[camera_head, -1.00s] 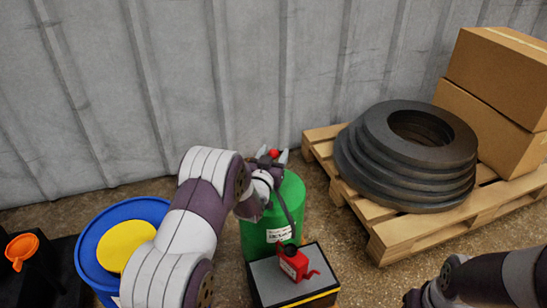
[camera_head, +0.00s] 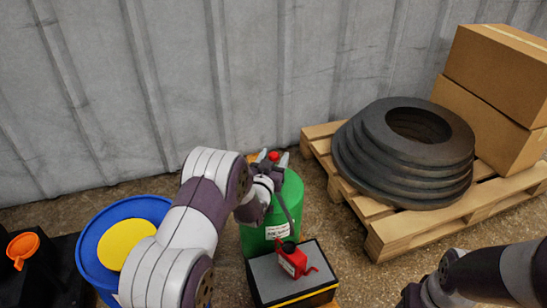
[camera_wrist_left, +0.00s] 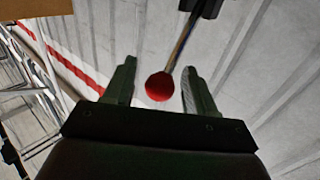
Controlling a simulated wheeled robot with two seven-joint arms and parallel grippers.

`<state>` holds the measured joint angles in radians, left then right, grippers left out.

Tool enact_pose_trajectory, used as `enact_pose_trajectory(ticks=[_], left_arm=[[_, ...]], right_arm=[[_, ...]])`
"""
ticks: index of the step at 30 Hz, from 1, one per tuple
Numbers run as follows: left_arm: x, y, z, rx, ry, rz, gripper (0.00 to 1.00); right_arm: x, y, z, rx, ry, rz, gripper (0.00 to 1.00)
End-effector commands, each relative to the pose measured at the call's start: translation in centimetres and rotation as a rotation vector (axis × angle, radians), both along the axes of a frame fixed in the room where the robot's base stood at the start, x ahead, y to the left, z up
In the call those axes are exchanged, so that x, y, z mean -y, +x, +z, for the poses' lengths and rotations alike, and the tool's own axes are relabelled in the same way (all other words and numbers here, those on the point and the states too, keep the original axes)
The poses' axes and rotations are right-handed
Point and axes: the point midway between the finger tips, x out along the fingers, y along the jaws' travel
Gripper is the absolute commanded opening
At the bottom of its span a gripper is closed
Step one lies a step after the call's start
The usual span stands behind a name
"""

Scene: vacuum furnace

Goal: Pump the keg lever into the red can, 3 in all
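The green keg (camera_head: 288,197) stands upright behind a low grey-topped stand. Its lever ends in a red knob (camera_head: 273,156), which also shows in the left wrist view (camera_wrist_left: 159,87). My left gripper (camera_head: 272,159) is at the top of the keg with its fingers on either side of the knob. In the left wrist view the fingers are open, with gaps beside the knob. The red can (camera_head: 293,262) stands upright on the stand (camera_head: 268,272), in front of the keg, below its dark hose (camera_head: 286,211). My right arm is at the lower right; its gripper is not clear.
A blue drum (camera_head: 92,262) with a yellow disc (camera_head: 124,243) stands left of my left arm. An orange funnel (camera_head: 23,247) is at far left. A wooden pallet (camera_head: 408,232) with dark rings (camera_head: 365,160) and cardboard boxes (camera_head: 497,78) is at right. A ribbed wall is behind.

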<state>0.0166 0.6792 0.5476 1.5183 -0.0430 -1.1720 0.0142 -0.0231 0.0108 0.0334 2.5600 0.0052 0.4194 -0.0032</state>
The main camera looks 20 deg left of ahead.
Motion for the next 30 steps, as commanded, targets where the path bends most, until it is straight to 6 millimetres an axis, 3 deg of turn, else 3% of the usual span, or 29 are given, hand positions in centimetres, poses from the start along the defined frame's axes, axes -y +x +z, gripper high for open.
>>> enact_pose_trajectory(ticks=[5,8,15,21,30], left_arm=[[0.0,-0.2,0.2,0.0,0.0,0.001,0.56],[-0.1,-1.7,0.5,-0.002,0.0,0.001,0.56],[-0.2,-8.2,0.7,-0.004,0.0,0.0,0.56],[-0.3,-11.9,0.3,-0.001,0.0,0.0,0.56],[-0.3,-12.7,0.0,0.001,0.0,0.0,0.56]], right_arm=[[0.0,0.0,0.3,0.0,0.0,0.0,0.58],[0.0,0.0,1.4,0.0,0.0,0.0,0.58],[0.0,0.0,4.7,0.0,0.0,0.0,0.58],[0.0,0.0,5.8,0.0,0.0,0.0,0.58],[0.0,0.0,5.8,0.0,0.0,0.0,0.58]])
